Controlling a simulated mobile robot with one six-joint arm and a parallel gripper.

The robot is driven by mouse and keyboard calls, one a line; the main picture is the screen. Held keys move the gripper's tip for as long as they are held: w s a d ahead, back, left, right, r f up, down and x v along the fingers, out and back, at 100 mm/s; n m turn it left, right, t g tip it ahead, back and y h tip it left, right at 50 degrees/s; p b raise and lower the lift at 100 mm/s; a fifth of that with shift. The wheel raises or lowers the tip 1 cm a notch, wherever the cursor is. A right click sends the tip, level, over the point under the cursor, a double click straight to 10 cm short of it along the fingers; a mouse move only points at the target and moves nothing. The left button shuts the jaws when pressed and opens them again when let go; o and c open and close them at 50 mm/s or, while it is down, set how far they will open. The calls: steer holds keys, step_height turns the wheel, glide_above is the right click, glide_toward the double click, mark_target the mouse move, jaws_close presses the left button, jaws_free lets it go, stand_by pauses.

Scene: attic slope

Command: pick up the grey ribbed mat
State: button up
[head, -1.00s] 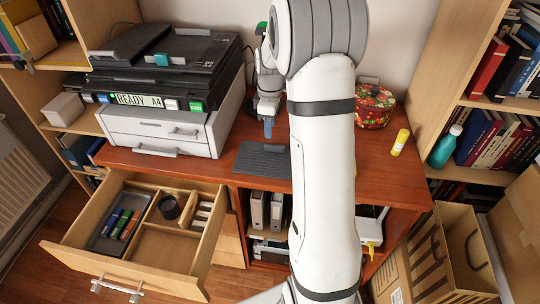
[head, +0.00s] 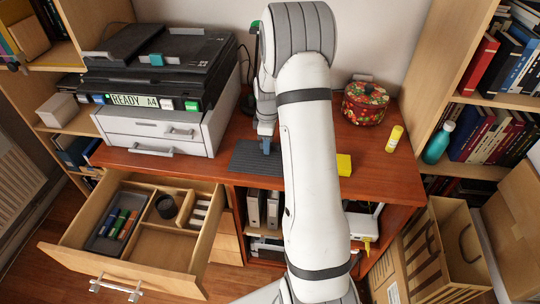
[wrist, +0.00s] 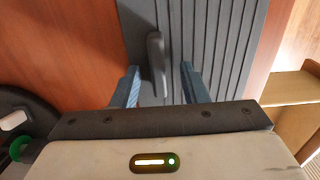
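The grey ribbed mat (head: 243,160) lies flat on the red-brown desk, near its front edge; my arm hides its right part in the head view. In the wrist view the mat (wrist: 225,45) shows its long ribs and a raised dark grey grip (wrist: 156,62). My gripper (head: 266,148) is over the mat, low and pointing down. In the wrist view its blue fingers (wrist: 160,82) are apart, one on each side of the raised grip, with gaps to both. I cannot tell whether the fingertips touch the mat.
A printer-like stack (head: 160,125) stands left of the mat. A yellow block (head: 344,165), a yellow bottle (head: 394,139) and a floral tin (head: 365,103) are on the desk to the right. An open drawer (head: 140,235) juts out front left. Bare desk lies left of the mat.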

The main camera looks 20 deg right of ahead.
jaws_close()
steer(key=shift+r, duration=0.15)
stand_by(0.4)
step_height(320, 180, up, 10)
steer(key=shift+b, duration=0.4)
steer(key=c, duration=0.7)
jaws_free()
jaws_close()
